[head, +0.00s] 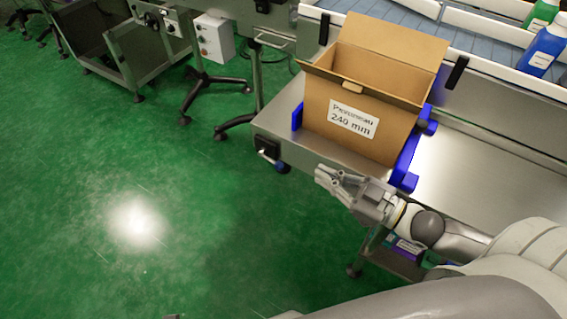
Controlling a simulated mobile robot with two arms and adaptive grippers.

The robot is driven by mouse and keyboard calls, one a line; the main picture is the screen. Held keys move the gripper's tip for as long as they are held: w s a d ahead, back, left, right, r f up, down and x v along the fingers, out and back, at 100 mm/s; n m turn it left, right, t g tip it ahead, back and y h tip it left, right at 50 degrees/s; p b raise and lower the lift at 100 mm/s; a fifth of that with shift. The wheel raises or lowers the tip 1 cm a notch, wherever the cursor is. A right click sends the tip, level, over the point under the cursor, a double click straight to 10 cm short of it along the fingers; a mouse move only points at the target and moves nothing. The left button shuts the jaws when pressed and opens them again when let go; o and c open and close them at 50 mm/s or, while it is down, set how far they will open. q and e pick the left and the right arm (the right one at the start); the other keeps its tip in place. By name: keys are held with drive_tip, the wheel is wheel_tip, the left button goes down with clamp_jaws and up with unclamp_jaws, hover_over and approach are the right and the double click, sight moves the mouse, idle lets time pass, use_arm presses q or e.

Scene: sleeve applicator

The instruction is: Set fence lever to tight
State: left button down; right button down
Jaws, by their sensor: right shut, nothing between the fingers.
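A small black block (267,146) sits on the front edge of the steel table at its left corner. A short lever with a blue knob (281,167) sticks out below it; I take this for the fence lever, but its setting cannot be read. Blue fence pieces (408,160) stand beside an open cardboard box (350,100) labelled 240 mm. My right gripper (322,177) is in front of the table edge, right of the lever and apart from it. It is shut and empty. My left gripper is not in view.
The steel table (475,180) has bare room right of the box. A conveyor (390,40) runs behind, with a green bottle (541,12) and a blue bottle (542,50) at the right. A grey control box (213,38) stands left. Green floor (140,200) is clear.

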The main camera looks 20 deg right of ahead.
sight(271, 160)
drive_tip(key=shift+r, duration=0.15)
